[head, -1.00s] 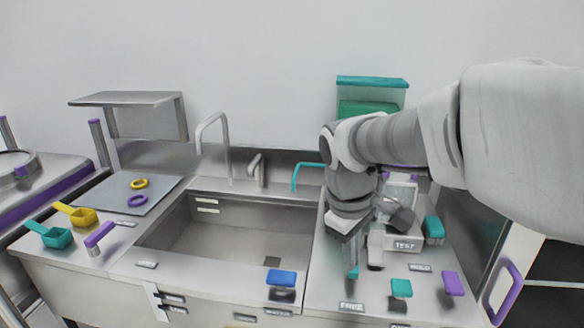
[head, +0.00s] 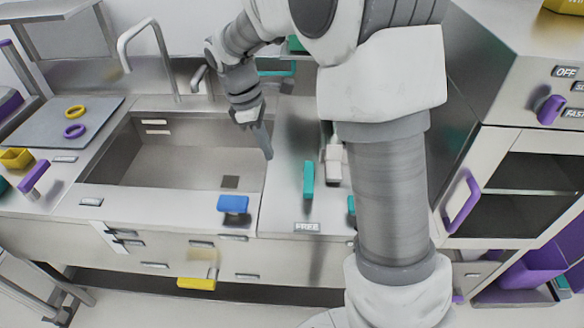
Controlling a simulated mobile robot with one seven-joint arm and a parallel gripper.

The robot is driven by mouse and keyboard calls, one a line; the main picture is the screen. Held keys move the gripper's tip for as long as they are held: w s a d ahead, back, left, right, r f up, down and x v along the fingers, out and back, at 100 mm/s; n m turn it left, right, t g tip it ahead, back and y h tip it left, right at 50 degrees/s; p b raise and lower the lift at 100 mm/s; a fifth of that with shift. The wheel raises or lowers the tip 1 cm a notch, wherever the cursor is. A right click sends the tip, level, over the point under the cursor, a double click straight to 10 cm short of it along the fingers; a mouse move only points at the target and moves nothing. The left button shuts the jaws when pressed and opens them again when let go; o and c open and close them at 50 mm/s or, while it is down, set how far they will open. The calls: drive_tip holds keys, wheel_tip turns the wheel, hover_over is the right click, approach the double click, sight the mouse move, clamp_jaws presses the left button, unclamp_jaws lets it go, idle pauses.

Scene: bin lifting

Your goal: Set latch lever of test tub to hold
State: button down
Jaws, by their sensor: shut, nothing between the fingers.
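My gripper (head: 264,142) is shut and empty, pointing down over the right edge of the sink. An upright teal lever handle (head: 308,180) stands on the counter to its right, apart from it, behind the label reading FREE (head: 307,227). I cannot tell for certain that this is the test tub's latch lever. A small pale part (head: 333,166) shows just right of the handle. The test tub's TEST label and the HOLD label are hidden behind my arm.
The sink (head: 190,155) lies left of the gripper, with a blue lever (head: 233,204) at its front. Part of another teal piece (head: 351,205) shows beside my arm. A cabinet with a purple handle (head: 462,203) stands at the right. Counter around the FREE label is clear.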

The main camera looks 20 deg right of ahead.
sight(308, 183)
drive_tip(key=shift+w+f, duration=0.15)
drive_tip(key=shift+w, duration=0.05)
drive_tip(key=shift+f, duration=0.1)
drive_tip(key=x, duration=1)
drive_tip(key=shift+s+d+f+b, duration=0.1)
drive_tip(key=shift+d+b, duration=0.1)
drive_tip(key=shift+b, duration=0.2)
drive_tip(key=shift+s+d+r, duration=0.1)
drive_tip(key=shift+s+d, duration=0.1)
drive_tip(key=shift+d, duration=0.4)
drive_tip(key=shift+s+d+r, duration=0.1)
drive_tip(key=shift+s+d, duration=0.1)
drive_tip(key=shift+d, duration=0.45)
drive_tip(key=shift+s+d, duration=0.15)
drive_tip(key=shift+d, duration=0.35)
